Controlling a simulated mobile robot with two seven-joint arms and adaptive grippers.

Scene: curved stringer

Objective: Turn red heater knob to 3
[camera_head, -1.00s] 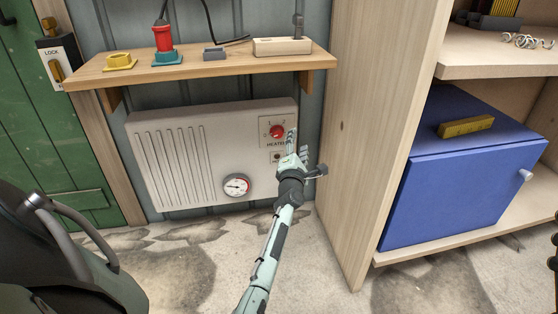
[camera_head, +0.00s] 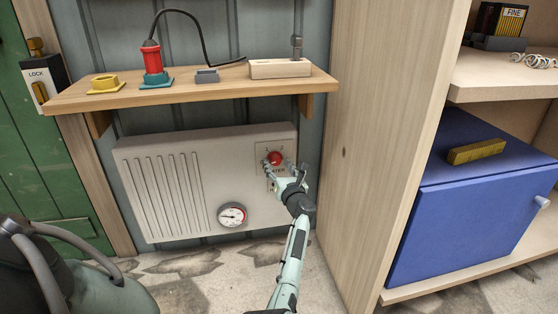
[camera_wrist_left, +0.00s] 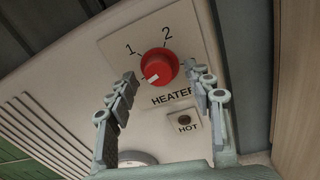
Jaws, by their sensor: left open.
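The red heater knob (camera_head: 275,158) is on a plate at the upper right of the pale heater (camera_head: 160,210). In the left wrist view the knob (camera_wrist_left: 160,66) shows a white pointer mark towards the lower left. The numbers 1 and 2 show above the knob; no 3 is visible. My left gripper (camera_head: 279,170) is open in front of the knob. In the left wrist view its fingers (camera_wrist_left: 165,88) are on either side of the knob, below and nearer the camera. I cannot tell whether they touch it. My right gripper is not in view.
A wooden shelf (camera_head: 200,88) with a red plug (camera_head: 153,60) is above the heater. A round gauge (camera_head: 232,215) is low on the heater. A wooden panel (camera_head: 375,130) stands close on the right, beside a blue cabinet (camera_head: 450,220).

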